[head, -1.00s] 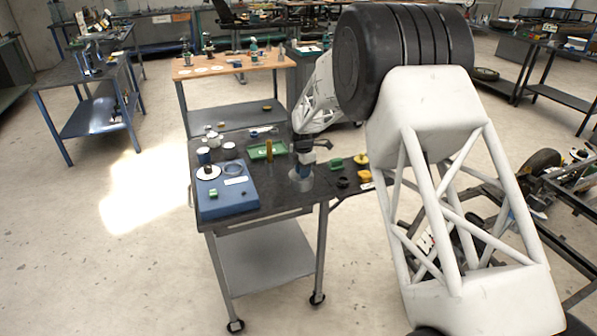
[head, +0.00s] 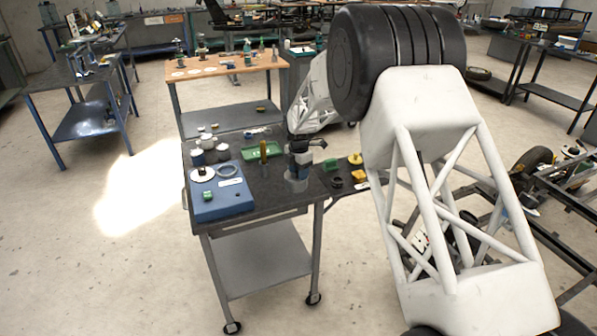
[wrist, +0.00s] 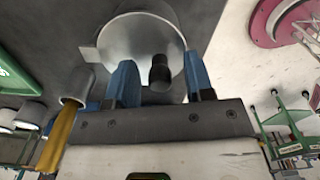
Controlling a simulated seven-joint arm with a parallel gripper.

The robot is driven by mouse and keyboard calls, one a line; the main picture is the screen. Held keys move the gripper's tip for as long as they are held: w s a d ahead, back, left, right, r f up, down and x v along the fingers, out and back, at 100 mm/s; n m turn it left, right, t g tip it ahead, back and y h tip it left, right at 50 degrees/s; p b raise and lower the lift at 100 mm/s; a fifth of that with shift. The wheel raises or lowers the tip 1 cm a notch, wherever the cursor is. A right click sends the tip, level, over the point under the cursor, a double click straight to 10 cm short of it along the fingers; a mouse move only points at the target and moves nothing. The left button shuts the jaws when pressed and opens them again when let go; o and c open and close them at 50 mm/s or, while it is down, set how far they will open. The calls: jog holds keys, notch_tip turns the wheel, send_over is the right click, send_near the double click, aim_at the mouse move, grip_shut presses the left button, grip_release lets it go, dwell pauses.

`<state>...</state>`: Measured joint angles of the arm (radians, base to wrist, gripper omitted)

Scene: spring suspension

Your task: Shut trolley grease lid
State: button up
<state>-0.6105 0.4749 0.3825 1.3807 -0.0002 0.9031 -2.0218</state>
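The trolley (head: 228,225) has a dark top and stands in the middle of the head view. My gripper (head: 298,168) points down at its right part, just above a grey metal pot (head: 296,184). In the wrist view a round, shiny metal lid or pot top (wrist: 140,42) with a black knob (wrist: 160,72) lies ahead of my gripper (wrist: 161,78). The two blue fingers are apart, one on each side of the knob, with gaps to it. I cannot tell whether the lid is seated, as the arm hides part of the pot.
A blue box (head: 222,202) with a ring and disc sits at the trolley's front left. A green tray (head: 260,152), a brass-coloured cylinder (head: 263,152) and several small pots stand behind. Green and yellow parts lie to the right. A wooden-topped bench (head: 225,65) stands behind.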

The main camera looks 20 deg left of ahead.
jog(key=shift+r, duration=3.9)
